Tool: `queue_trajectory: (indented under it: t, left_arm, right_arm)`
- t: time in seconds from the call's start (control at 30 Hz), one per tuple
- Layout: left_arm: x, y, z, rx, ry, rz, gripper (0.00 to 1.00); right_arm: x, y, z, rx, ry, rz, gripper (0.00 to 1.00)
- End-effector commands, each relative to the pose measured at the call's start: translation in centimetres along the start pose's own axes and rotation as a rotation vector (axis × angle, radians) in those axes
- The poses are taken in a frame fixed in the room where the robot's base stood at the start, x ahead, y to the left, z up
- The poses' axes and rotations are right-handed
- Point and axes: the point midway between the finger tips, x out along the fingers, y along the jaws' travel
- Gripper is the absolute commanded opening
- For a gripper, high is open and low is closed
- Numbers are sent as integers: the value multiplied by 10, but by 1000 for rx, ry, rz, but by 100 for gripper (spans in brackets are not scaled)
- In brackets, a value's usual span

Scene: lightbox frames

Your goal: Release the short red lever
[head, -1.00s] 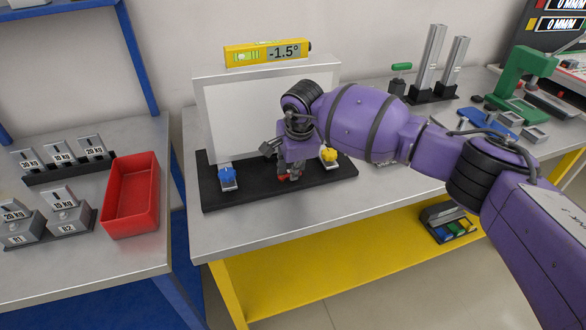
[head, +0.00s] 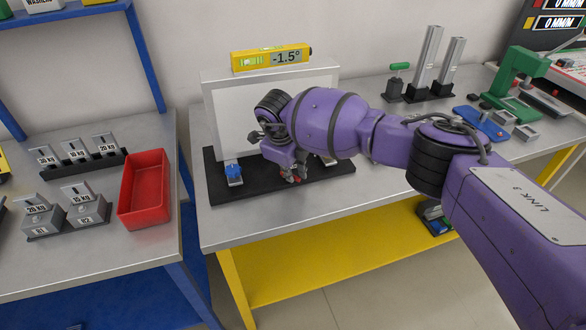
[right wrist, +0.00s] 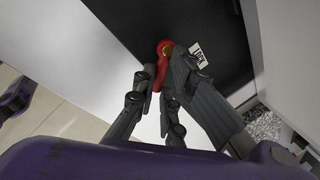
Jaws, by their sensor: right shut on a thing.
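The short red lever (right wrist: 162,58) stands at the front of a black base (head: 262,190) under a white upright panel (head: 222,125). Only a bit of its red shows in the head view, low by the fingers. My right gripper (head: 293,175) is shut on the red lever. In the right wrist view its dark fingers (right wrist: 165,95) close around the lever, and the red upper end sticks out beyond them. A white tag with dark lettering (right wrist: 199,54) is beside it. My left gripper is not in view.
A blue lever (head: 233,172) stands left on the base; my arm covers most of its right end. A yellow level (head: 271,58) reading -1.5° tops the panel. A red bin (head: 145,190) and several weights (head: 76,149) are on the left table. Metal posts (head: 428,62) stand right.

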Motion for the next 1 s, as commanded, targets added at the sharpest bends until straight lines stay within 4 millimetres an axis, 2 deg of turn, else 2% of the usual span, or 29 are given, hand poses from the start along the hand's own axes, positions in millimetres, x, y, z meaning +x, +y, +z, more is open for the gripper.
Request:
queue_trajectory:
  t: [0.53,1.0]
  left_arm:
    - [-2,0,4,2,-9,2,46]
    - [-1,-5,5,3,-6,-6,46]
  right_arm:
    - [-1,16,9,470,129,6,0]
    - [-3,20,14,668,180,7,0]
